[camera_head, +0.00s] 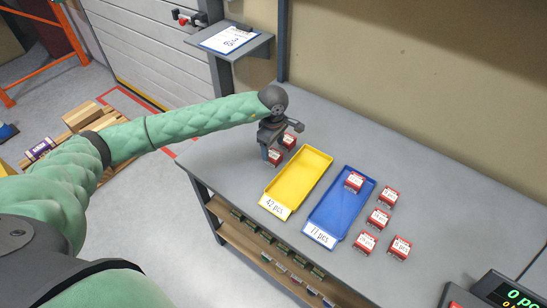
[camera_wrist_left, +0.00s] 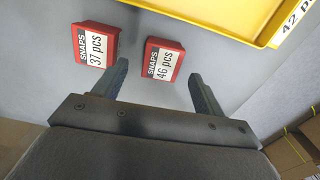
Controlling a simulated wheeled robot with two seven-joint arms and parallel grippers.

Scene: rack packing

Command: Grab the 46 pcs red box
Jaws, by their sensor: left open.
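The 46 pcs red box (camera_wrist_left: 162,60) lies on the grey table in the left wrist view, its white label reading "SNAPS 46 pcs". It sits ahead of my left gripper (camera_wrist_left: 158,84), between the lines of the two fingers and closer to the right one. In the head view the red box nearest the gripper's fingers (camera_head: 275,157) is partly hidden and its label is too small to read. My left gripper (camera_head: 270,142) is open and empty above the table's left end. My right gripper is not in view.
A red 37 pcs box (camera_wrist_left: 95,44) lies left of the 46 pcs box. Several red boxes lie further right, near a digital display (camera_head: 509,292).

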